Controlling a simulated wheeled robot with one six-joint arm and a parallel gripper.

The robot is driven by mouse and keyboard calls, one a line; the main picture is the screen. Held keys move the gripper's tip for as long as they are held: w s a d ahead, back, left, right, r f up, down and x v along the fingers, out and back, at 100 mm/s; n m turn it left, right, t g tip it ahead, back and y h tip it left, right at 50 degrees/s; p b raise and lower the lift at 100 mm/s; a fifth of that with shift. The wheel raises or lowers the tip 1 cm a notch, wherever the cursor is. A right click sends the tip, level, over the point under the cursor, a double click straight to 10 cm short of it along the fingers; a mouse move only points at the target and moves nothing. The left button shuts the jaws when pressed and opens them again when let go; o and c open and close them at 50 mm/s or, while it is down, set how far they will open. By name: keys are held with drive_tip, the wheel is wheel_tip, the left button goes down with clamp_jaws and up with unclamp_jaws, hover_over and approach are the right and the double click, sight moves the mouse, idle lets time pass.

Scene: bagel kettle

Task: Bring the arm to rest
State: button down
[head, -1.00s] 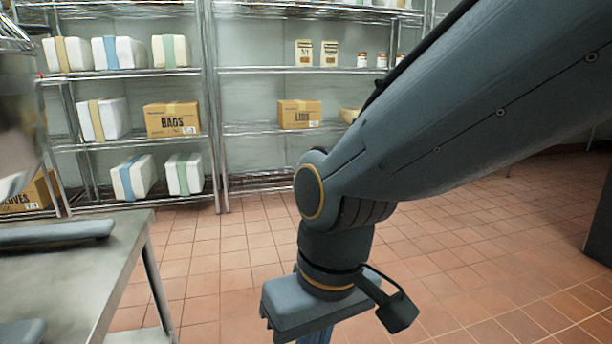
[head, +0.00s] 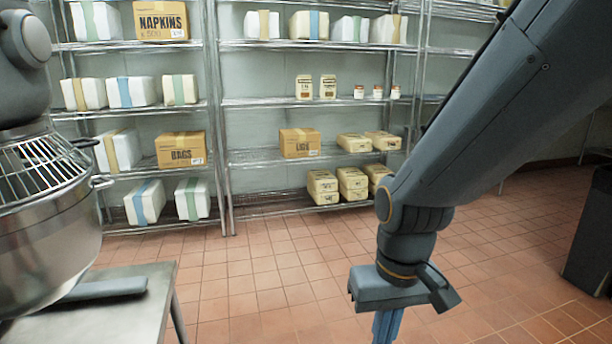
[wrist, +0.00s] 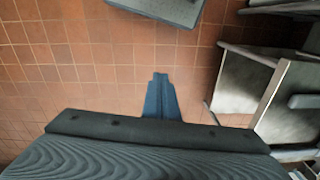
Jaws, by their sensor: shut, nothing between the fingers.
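My gripper (head: 387,325) hangs down from my arm at the lower right of the head view, over the tiled floor. Its blue fingers are together with nothing between them, and the bottom of the picture cuts off their tips. In the wrist view my gripper (wrist: 162,92) shows as a narrow blue shape pointing over the floor, touching nothing.
A steel table (head: 130,318) with a large mixer (head: 45,225) stands at the left. Wire shelves with boxes, such as the napkins box (head: 161,20), line the back wall. A dark block (head: 590,230) stands at the right. The floor between is clear.

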drive_tip(key=s+d+r+m+p, duration=0.1)
drive_tip(key=s+d+r+p, duration=0.1)
drive_tip(key=d+r+p, duration=0.5)
drive_tip(key=shift+r+m+p, duration=0.4)
drive_tip(key=shift+r+p, duration=0.2)
drive_tip(key=shift+p, duration=0.65)
